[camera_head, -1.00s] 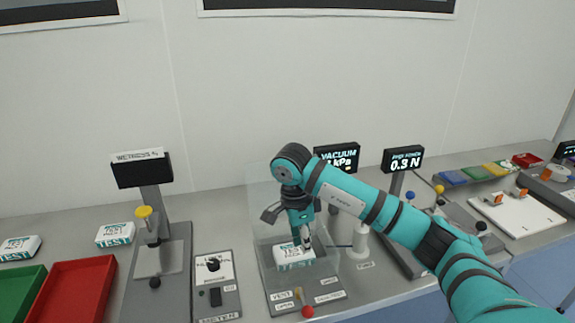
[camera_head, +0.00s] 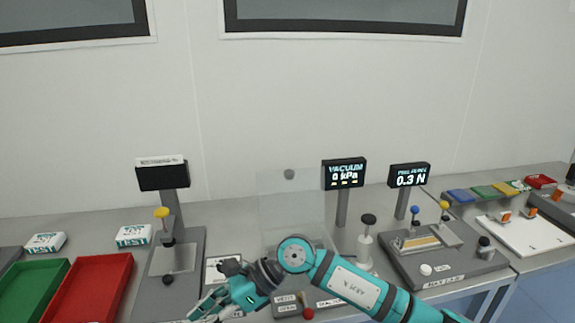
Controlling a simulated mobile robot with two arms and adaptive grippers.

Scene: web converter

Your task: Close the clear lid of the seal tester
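My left gripper is out of view.
A dark display (camera_head: 162,177) on a post stands left, near red (camera_head: 92,292) and green (camera_head: 33,290) trays and white packs (camera_head: 134,236). The vacuum display (camera_head: 345,174) and a black-knobbed white post (camera_head: 366,243) stand close right of the lid. A peel tester (camera_head: 438,262) is farther right.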

